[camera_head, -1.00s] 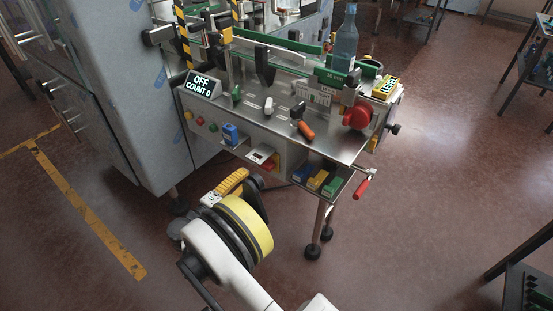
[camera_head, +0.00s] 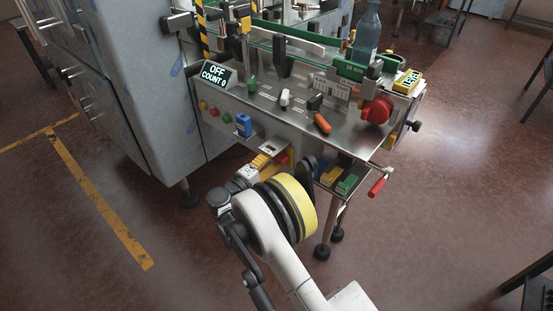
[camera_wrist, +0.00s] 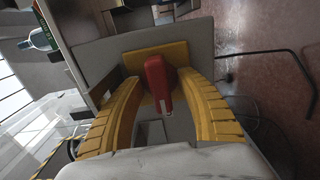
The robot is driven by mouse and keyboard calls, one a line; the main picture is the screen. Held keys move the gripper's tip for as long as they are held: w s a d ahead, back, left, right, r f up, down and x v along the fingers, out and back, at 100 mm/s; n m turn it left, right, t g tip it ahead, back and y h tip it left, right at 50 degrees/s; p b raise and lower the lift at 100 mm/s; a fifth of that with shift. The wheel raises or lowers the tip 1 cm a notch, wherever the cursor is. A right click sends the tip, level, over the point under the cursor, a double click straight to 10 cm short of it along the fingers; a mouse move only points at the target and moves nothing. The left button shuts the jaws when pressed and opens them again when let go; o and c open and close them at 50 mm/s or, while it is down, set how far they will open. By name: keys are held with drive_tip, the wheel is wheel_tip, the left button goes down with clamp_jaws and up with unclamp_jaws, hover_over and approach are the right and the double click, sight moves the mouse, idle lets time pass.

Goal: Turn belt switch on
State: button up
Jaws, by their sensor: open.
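A red switch handle (camera_wrist: 158,80) on a yellow plate (camera_wrist: 135,60) faces me in the wrist view. No label on it is legible, so I cannot confirm that it is the belt switch. In the head view a red part (camera_head: 281,157) shows at the machine's front, partly covered by my gripper. My gripper (camera_head: 262,160) is open. In the wrist view its yellow fingers (camera_wrist: 157,86) stand on either side of the red handle, and contact cannot be told. The display (camera_head: 215,74) reads OFF, COUNT 0.
A tray of coloured blocks (camera_head: 335,177) and a red-handled crank (camera_head: 377,187) are at right. A bottle (camera_head: 367,35) stands behind.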

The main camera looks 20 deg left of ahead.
clamp_jaws()
drive_tip(key=shift+m, duration=0.5)
drive_tip(key=m, duration=1.2)
drive_tip(key=shift+m, duration=2.4)
